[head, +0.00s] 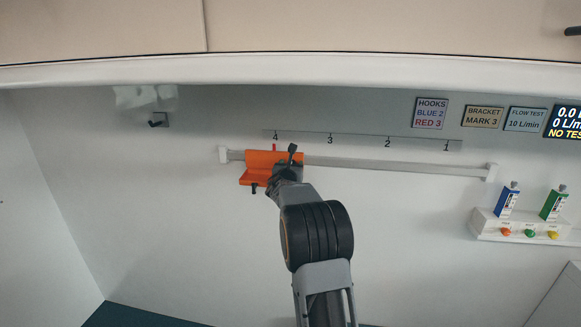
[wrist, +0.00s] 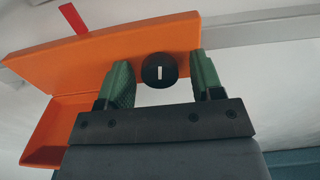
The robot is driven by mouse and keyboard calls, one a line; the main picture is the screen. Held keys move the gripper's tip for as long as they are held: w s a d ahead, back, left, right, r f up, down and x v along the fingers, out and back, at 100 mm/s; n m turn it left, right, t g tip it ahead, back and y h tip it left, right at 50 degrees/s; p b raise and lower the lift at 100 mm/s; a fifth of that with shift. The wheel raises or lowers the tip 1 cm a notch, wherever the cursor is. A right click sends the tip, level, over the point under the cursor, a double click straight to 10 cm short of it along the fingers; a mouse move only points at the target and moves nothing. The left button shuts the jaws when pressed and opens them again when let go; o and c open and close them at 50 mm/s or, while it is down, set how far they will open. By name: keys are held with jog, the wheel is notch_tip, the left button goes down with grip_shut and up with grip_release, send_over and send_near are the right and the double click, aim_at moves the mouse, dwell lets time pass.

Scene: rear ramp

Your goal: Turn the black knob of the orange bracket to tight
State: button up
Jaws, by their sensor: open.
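The orange bracket (head: 258,160) sits on the white wall rail near mark 4, with a red pointer at its top. It also fills the upper part of the wrist view (wrist: 100,52). Its round black knob (wrist: 160,70) carries a white line that stands close to upright in the wrist view. My gripper (wrist: 165,76) is open, with one green finger on each side of the knob. A gap shows on both sides, so the fingers do not appear to touch it. In the head view my gripper (head: 287,160) covers the bracket's right end, and the knob is hidden there.
The white rail (head: 400,167) runs right from the bracket below a scale marked 4 to 1. A sign (head: 484,117) reads BRACKET MARK 3. A shelf (head: 520,230) with a blue and a green device is at right.

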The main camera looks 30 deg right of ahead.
jog(key=c, duration=0.8)
jog(key=shift+a, duration=0.2)
jog(key=shift+c, duration=0.5)
jog(key=shift+d+r+m+b, duration=0.1)
jog(key=shift+m+b, duration=8.2)
jog(key=shift+b, duration=1.15)
jog(key=o, duration=0.9)
